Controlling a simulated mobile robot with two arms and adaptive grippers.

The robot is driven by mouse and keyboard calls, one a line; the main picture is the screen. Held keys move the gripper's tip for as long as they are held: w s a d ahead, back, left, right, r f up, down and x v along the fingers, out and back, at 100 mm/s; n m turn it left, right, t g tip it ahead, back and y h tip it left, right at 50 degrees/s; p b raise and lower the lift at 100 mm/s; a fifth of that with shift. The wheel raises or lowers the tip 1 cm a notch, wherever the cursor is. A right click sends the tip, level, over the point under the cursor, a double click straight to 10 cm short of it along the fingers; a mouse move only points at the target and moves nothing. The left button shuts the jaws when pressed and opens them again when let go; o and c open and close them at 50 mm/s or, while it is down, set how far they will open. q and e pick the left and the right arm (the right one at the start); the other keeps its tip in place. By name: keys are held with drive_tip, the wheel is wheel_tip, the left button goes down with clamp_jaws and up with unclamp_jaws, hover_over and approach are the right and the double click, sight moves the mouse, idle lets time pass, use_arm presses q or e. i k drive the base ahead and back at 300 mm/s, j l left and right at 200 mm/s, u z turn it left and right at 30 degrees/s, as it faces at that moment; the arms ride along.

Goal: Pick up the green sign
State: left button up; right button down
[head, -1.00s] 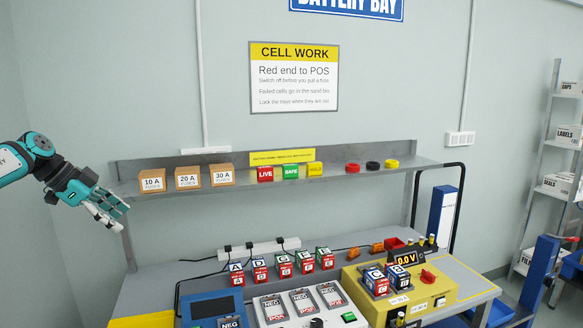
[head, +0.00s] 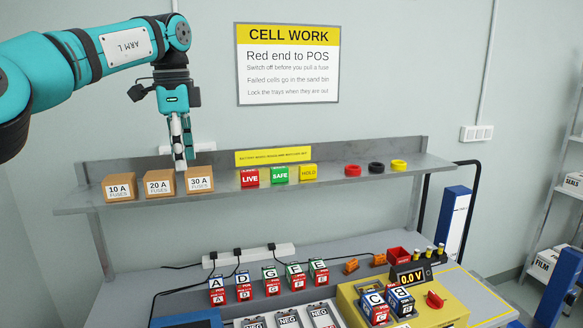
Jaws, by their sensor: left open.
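The green sign (head: 280,175), marked SAFE, stands upright on the grey shelf between the red LIVE sign (head: 250,177) and the yellow HOLD sign (head: 308,173). My left gripper (head: 183,157) points downward over the shelf, left of the signs, in front of or above the fuse boxes. Its fingers are open and appear empty. It is apart from the green sign. My right gripper is not in the head view.
Fuse boxes marked 10 A (head: 120,187), 20 A (head: 160,183) and 30 A (head: 199,180) stand on the shelf's left part. Red, black and yellow rings (head: 376,168) lie to the right. The shelf (head: 330,178) is bare between HOLD and the rings. Lettered cells (head: 272,281) stand on the bench below.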

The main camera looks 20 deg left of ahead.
sight(279, 174)
drive_tip(key=i, duration=1.4)
